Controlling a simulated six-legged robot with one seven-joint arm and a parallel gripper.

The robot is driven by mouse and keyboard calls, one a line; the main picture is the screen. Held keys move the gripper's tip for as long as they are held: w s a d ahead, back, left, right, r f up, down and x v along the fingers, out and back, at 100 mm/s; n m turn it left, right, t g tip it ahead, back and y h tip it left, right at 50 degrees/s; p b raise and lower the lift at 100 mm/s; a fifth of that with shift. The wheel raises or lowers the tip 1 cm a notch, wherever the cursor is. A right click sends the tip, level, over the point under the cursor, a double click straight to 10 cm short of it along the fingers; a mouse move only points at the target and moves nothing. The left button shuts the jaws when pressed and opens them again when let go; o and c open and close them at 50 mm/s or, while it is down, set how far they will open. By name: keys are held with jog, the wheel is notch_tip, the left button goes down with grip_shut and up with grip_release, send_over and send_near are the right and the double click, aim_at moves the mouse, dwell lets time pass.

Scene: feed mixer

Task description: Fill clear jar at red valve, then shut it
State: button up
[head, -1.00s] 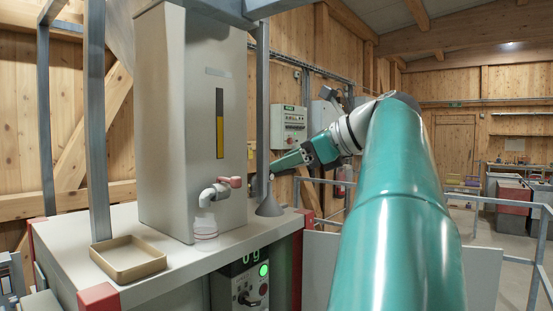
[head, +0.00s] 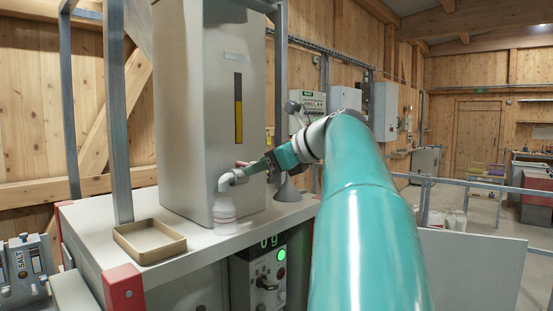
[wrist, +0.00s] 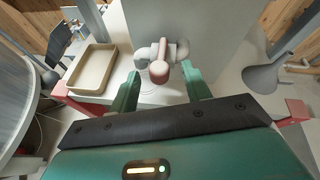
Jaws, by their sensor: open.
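The red valve handle (wrist: 160,71) is on a white pipe spout (head: 229,180) on the front of the tall grey hopper. My gripper (head: 246,170) is at the valve; in the wrist view its open fingers (wrist: 164,84) are on either side of the handle, apart from it. In the head view the gripper hides most of the handle (head: 242,163). In the wrist view the jar is mostly hidden below the handle.
A tan tray (head: 150,242) lies on the bench left of the jar. A grey funnel (head: 288,192) stands right of the valve. The hopper (head: 205,110) has a yellow level strip. A panel with a display reading "0 g" (head: 269,242) and a green light is below the bench top.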

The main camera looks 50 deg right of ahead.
jog(key=shift+w+a+f, duration=0.1)
jog(key=shift+w, duration=0.1)
grip_shut()
